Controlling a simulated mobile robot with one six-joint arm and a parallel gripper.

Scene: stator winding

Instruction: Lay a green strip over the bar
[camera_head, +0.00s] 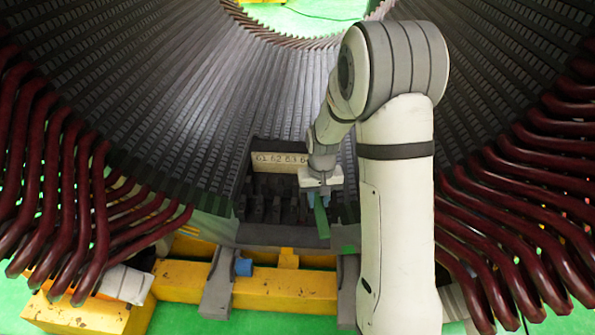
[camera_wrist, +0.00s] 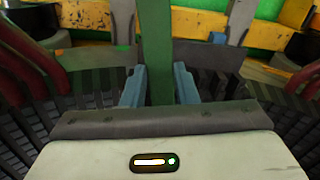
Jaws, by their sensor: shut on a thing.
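My gripper (camera_head: 321,199) is at the lower middle of the head view, in front of the slots of the stator. It is shut on a green strip (camera_head: 321,220), which hangs below the fingers. In the wrist view the green strip (camera_wrist: 157,50) runs away from the camera between the two blue fingers (camera_wrist: 160,85). The strip's far end is cut off by the top of the wrist view. I cannot tell the bar apart from the dark slots around the gripper.
Dark red coil ends (camera_head: 60,180) fan out on the left, and more (camera_head: 510,220) on the right. A yellow beam (camera_head: 285,290) with grey supports runs below the stator. A numbered label strip (camera_head: 280,160) sits behind the gripper. Green floor shows at the bottom.

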